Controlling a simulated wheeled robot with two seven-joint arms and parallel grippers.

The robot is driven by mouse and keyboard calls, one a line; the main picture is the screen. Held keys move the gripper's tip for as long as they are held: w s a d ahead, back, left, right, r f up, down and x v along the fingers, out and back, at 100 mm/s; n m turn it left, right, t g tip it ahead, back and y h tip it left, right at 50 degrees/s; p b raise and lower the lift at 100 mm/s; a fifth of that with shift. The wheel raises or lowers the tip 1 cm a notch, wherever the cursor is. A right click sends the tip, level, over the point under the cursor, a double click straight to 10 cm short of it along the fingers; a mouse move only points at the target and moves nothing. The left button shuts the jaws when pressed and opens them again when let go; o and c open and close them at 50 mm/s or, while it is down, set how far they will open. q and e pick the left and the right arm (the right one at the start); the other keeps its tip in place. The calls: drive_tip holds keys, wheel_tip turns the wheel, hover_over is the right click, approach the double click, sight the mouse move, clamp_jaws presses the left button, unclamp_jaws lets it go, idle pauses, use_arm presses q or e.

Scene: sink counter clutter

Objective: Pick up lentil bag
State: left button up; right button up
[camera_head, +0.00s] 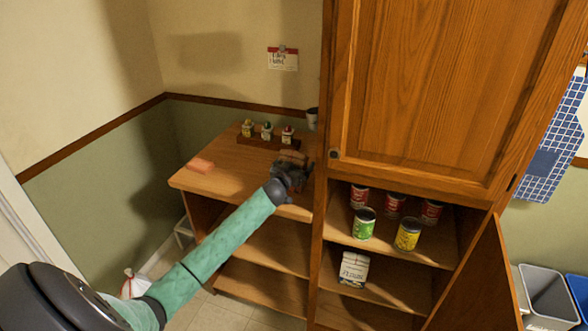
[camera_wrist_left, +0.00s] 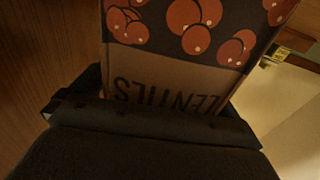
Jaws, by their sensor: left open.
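The lentil bag (camera_wrist_left: 185,70) fills the upper middle of the left wrist view. It is brown and dark with orange-red round lentil pictures, and its "LENTILS" lettering appears upside down. In the head view a small brown part of it (camera_head: 293,157) shows on the counter behind my left gripper (camera_head: 291,172), which hides most of it. My left gripper is open, right up at the bag, with its dark body across the bottom of the wrist view. I cannot tell whether the fingers touch the bag. My right gripper is not in view.
The wooden counter (camera_head: 230,178) holds a pink block (camera_head: 200,166) at left and a rack with several small jars (camera_head: 266,132) at the back. The tall cabinet (camera_head: 440,90) stands close on the right. Cans (camera_head: 364,223) and a white package (camera_head: 353,268) sit on its shelves.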

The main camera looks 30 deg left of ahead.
use_arm(q)
drive_tip(key=shift+w, duration=0.15)
drive_tip(key=c, duration=1.1)
drive_tip(key=shift+o, duration=0.2)
drive_tip(key=shift+a, duration=0.1)
